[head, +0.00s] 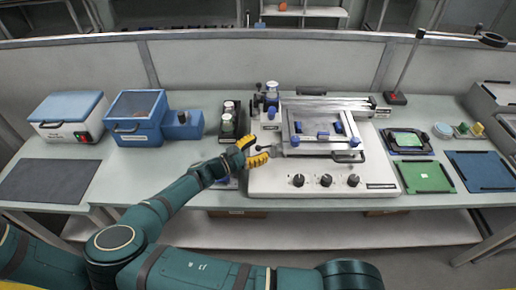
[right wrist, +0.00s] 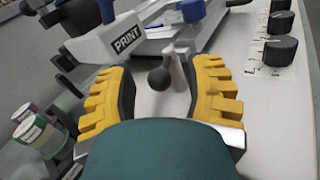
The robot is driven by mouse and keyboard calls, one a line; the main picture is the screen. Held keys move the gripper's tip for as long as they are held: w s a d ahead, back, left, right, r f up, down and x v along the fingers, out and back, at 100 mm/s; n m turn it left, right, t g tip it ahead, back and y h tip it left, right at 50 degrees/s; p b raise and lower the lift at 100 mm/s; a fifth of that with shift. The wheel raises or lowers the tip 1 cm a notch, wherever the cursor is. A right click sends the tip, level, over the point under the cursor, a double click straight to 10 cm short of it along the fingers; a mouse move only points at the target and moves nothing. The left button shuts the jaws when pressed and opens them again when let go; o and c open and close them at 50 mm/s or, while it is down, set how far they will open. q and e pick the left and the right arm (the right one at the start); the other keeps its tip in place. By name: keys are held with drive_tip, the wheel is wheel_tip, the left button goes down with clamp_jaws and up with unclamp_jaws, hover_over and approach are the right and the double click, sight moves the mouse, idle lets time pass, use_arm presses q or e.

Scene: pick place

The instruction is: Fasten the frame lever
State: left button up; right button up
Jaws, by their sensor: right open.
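The printing machine (head: 378,180) is a white base with a silver frame (head: 290,125) with blue corner pieces on top. My right gripper (head: 262,149) is at the left side of the machine, beside the frame. In the right wrist view my right gripper (right wrist: 161,72) has its yellow-padded fingers wide apart. A small lever with a black ball knob (right wrist: 160,79) shows between the fingers, with a gap on both sides. In the head view the knob is hard to make out. My left gripper is out of view.
Several black dials (head: 326,181) line the machine's front. Small jars (head: 228,120) stand to its left, close to my right gripper. Blue boxes (head: 136,118) and a dark mat (head: 48,180) are further left. A green mat (head: 426,177) lies at the right.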

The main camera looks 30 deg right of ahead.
drive_tip(key=shift+d, duration=0.1)
drive_tip(key=shift+c, duration=0.4)
clamp_jaws()
drive_tip(key=shift+w, duration=0.1)
drive_tip(key=m+g, duration=0.1)
drive_tip(key=m+g+b, duration=0.1)
drive_tip(key=shift+w+d+f+g, duration=0.15)
drive_tip(key=shift+w+g, duration=0.25)
drive_tip(key=m+g, duration=0.1)
drive_tip(key=g+b, duration=0.1)
drive_tip(key=g, duration=0.1)
drive_tip(key=shift+w+d+m+y, duration=0.15)
drive_tip(key=shift+w+m+y, duration=0.25)
drive_tip(key=shift+w+m+g, duration=0.15)
drive_tip(key=shift+m+g, duration=0.25)
drive_tip(key=shift+g, duration=0.2)
drive_tip(key=shift+o, duration=0.4)
unclamp_jaws()
